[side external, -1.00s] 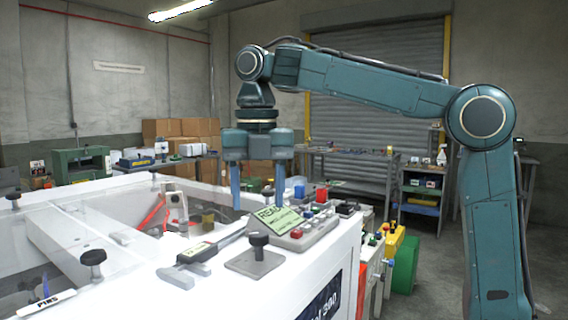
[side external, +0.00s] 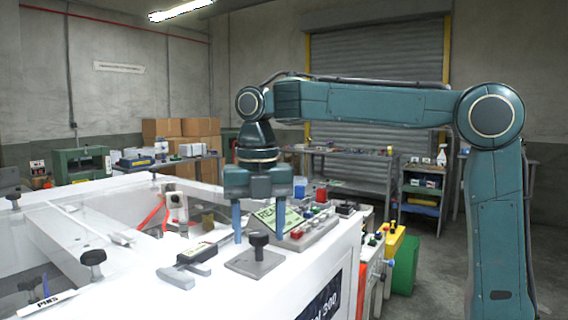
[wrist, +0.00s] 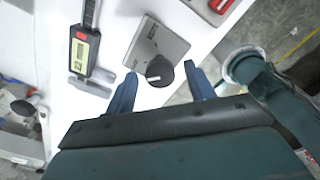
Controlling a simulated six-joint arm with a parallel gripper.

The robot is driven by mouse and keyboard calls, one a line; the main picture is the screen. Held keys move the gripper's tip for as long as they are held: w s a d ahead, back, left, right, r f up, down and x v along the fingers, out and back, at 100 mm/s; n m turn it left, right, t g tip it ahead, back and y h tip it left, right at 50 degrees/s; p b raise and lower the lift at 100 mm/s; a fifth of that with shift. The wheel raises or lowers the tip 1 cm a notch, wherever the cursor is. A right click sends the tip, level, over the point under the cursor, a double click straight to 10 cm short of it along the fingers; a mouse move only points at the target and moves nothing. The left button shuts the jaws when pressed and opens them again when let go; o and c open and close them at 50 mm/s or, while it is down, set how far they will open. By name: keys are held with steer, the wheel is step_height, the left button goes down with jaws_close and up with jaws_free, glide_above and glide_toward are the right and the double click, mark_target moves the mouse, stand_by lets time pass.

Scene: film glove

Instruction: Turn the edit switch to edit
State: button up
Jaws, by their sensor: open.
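A black knob (side external: 258,241) on a square grey plate (side external: 250,264) stands on the white machine top; I take it as the edit switch. It also shows in the wrist view (wrist: 160,71), with a white pointer line toward the left; no label on the plate is readable. My gripper (side external: 259,238) points down with its blue fingers open and empty. In the wrist view the fingertips (wrist: 161,71) lie on either side of the knob, with gaps. I cannot tell exactly how high the tips are against it.
A digital caliper (side external: 190,262) lies left of the plate. A control box with a green screen (side external: 277,217) and several buttons stands just behind it.

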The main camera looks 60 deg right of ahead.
steer(key=c, duration=1)
steer(key=shift+m, duration=0.3)
steer(key=m, duration=0.8)
steer(key=shift+m, duration=0.3)
steer(key=m, duration=0.4)
steer(key=shift+m, duration=2.4)
